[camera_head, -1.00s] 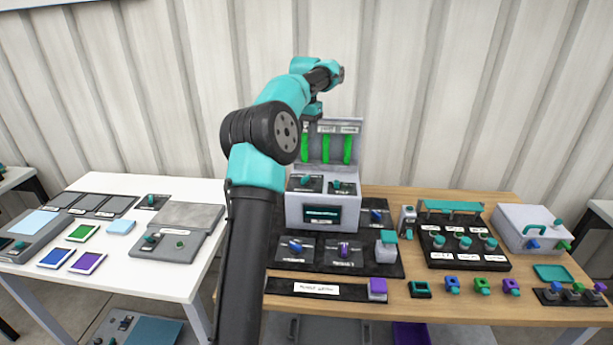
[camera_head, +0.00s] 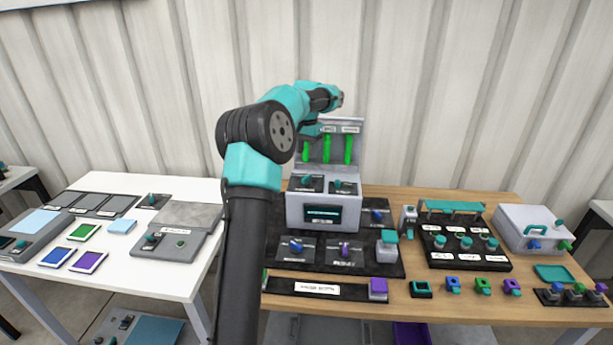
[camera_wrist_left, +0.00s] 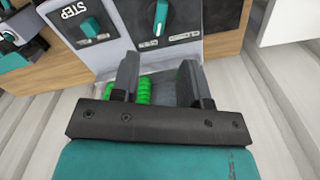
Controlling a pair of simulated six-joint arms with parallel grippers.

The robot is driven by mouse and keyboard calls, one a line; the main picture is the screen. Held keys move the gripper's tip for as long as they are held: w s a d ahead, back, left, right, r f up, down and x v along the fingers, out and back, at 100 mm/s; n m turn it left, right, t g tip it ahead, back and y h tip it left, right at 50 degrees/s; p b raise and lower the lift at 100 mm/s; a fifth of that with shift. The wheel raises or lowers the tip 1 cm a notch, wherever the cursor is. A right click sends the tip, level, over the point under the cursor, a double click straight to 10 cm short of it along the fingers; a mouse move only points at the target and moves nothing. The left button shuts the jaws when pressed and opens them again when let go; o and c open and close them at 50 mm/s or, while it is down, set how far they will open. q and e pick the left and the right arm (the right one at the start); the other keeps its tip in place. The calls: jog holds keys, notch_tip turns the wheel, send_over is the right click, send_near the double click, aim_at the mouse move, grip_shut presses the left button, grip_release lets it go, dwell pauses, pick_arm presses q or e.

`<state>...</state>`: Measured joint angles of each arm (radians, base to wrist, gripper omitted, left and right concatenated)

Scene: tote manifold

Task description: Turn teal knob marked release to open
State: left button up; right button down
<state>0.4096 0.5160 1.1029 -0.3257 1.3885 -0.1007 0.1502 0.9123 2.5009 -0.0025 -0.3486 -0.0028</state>
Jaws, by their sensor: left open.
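The grey machine (camera_head: 308,213) stands mid-table. Its sloped panel carries two teal knobs, a left one (camera_head: 305,182) and a right one (camera_head: 338,184). In the left wrist view, one teal knob (camera_wrist_left: 91,28) sits beside the word STEP and another teal knob (camera_wrist_left: 160,17) lies beyond my fingers. My left gripper (camera_wrist_left: 158,72) is open with nothing visibly held, above the machine's back part. In the head view its fingers are mostly hidden by my arm. My right gripper is not in view.
Green columns (camera_head: 348,149) rise at the machine's back, close to my fingers. A black board with a blue knob (camera_head: 296,246) and a purple knob (camera_head: 345,248) lies in front. A three-knob black panel (camera_head: 466,261) and a grey box (camera_head: 532,229) stand to the right.

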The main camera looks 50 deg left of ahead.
aim_at(306, 176)
pick_arm(q)
notch_tip(306, 176, down, 10)
jog(key=shift+f, duration=0.1)
dwell(0.4)
grip_shut()
